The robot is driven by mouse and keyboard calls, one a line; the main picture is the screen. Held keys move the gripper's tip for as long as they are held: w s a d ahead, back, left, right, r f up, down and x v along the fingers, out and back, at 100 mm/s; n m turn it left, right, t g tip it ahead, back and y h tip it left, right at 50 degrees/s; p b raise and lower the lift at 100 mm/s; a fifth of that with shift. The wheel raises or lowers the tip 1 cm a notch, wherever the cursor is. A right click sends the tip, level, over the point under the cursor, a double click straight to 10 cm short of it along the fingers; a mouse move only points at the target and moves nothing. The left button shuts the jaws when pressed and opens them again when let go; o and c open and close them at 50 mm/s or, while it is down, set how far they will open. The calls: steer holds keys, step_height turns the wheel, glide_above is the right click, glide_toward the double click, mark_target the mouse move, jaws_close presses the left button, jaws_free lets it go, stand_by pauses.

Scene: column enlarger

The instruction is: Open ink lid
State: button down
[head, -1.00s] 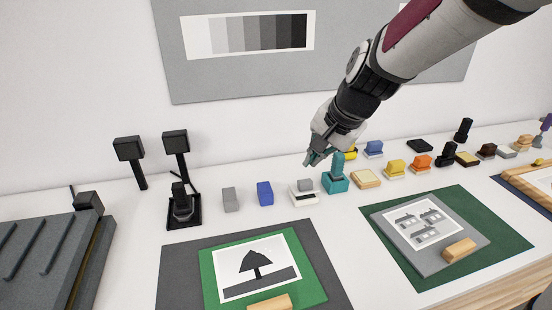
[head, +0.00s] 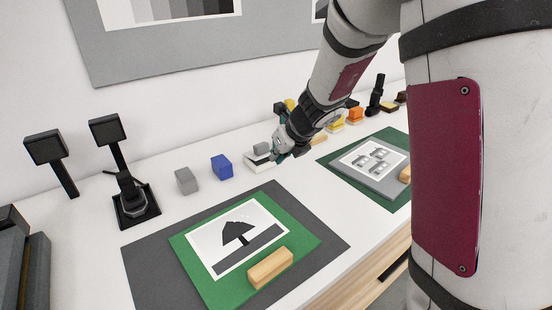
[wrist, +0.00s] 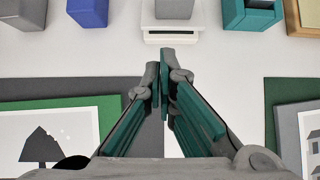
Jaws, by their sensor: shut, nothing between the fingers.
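No part in view is clearly marked as an ink lid. A white box with a grey block on top (head: 258,163) stands in the row at the wall side of the table. Its white front and grey top also show at the top of the wrist view (wrist: 172,36). A teal box (wrist: 252,17) stands to its right, cut off by the frame edge. My gripper (wrist: 165,72) has teal fingers, shut and empty, pointing toward the white box, with its tips just short of it in the picture. In the head view my gripper (head: 277,150) partly overlaps the white box; contact cannot be told.
A grey block (head: 186,180) and a blue block (head: 222,166) stand left of the white box. A black stand (head: 135,200) is further left. A tree print (head: 236,236) with a wooden block (head: 270,268) lies in front. My arm hides part of the row.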

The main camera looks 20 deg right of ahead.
mark_target(259, 149)
steer(key=b+x, duration=0.2)
steer(key=x, duration=0.5)
steer(key=shift+w+a+f, duration=0.1)
steer(key=shift+f, duration=0.05)
steer(key=shift+r+p, duration=0.25)
steer(key=shift+p, duration=0.1)
